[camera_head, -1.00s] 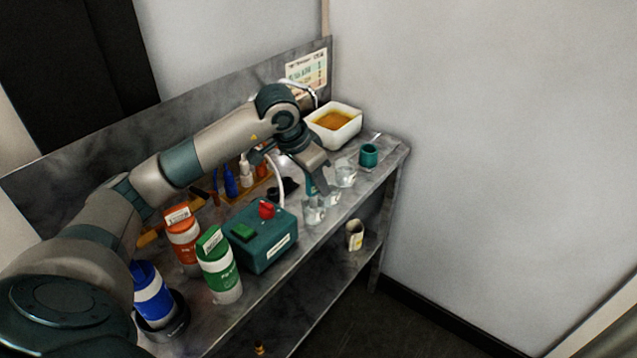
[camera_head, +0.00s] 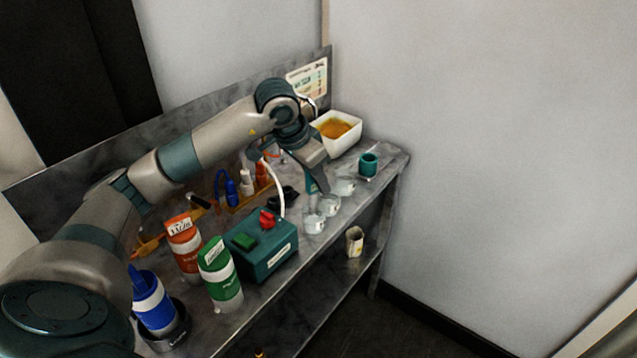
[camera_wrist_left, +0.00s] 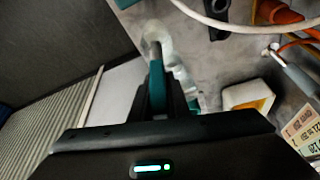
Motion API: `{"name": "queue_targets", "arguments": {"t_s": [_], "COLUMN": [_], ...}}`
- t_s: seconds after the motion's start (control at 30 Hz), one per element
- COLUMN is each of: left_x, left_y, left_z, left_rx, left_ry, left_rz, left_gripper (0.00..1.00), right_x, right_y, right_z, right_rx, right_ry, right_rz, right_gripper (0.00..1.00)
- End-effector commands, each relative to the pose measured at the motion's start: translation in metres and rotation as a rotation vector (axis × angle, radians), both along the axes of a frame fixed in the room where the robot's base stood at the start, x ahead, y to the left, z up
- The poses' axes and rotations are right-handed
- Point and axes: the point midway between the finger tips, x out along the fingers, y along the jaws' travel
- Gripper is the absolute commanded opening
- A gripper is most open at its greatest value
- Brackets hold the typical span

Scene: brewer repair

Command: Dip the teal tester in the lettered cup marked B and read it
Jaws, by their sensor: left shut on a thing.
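My left gripper (camera_head: 316,187) is shut on the teal tester (camera_wrist_left: 157,85), which points away from the jaws in the left wrist view. In the head view the tester (camera_head: 310,184) shows beside the fingers, above a row of clear cups. The near cup (camera_head: 314,223), middle cup (camera_head: 328,206) and far cup (camera_head: 343,186) stand along the bench's front edge. Their letters are too small to read. In the wrist view the tester's far end overlaps a clear cup (camera_wrist_left: 156,33); I cannot tell whether it is inside. My right gripper is not in view.
A teal box (camera_head: 262,256) with a red knob stands left of the cups. Orange (camera_head: 184,246), green (camera_head: 220,277) and blue (camera_head: 153,302) containers stand nearer. A teal cup (camera_head: 368,164) and white tub (camera_head: 338,133) are farther back. A pale cup (camera_head: 354,241) sits on the lower shelf.

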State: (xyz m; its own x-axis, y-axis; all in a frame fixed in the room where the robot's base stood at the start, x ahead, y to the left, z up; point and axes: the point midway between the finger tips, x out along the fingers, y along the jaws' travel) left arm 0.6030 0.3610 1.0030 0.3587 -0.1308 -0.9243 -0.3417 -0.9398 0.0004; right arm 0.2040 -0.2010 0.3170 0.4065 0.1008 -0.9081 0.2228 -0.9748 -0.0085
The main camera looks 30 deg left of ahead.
Motion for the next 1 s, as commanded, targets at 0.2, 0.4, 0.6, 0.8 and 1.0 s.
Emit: {"name": "queue_targets", "arguments": {"t_s": [0.2, 0.4, 0.6, 0.8, 1.0], "left_x": [0.000, 0.000, 0.000, 0.000, 0.000], "left_y": [0.000, 0.000, 0.000, 0.000, 0.000], "left_z": [0.011, 0.019, 0.027, 0.036, 0.043], "left_rx": [0.000, 0.000, 0.000, 0.000, 0.000], "left_ry": [-0.001, -0.001, -0.001, -0.001, 0.000], "left_rz": [0.000, 0.000, 0.001, 0.001, 0.001], "left_gripper": [0.00, 0.00, 0.00, 0.00, 0.00], "right_x": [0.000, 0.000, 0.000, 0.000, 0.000], "right_y": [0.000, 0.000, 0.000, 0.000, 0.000], "right_z": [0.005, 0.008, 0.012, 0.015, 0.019], "right_rx": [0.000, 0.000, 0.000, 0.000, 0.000], "right_ry": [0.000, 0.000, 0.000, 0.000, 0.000], "right_rz": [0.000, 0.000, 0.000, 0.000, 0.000], "right_gripper": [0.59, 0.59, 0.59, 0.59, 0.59]}}
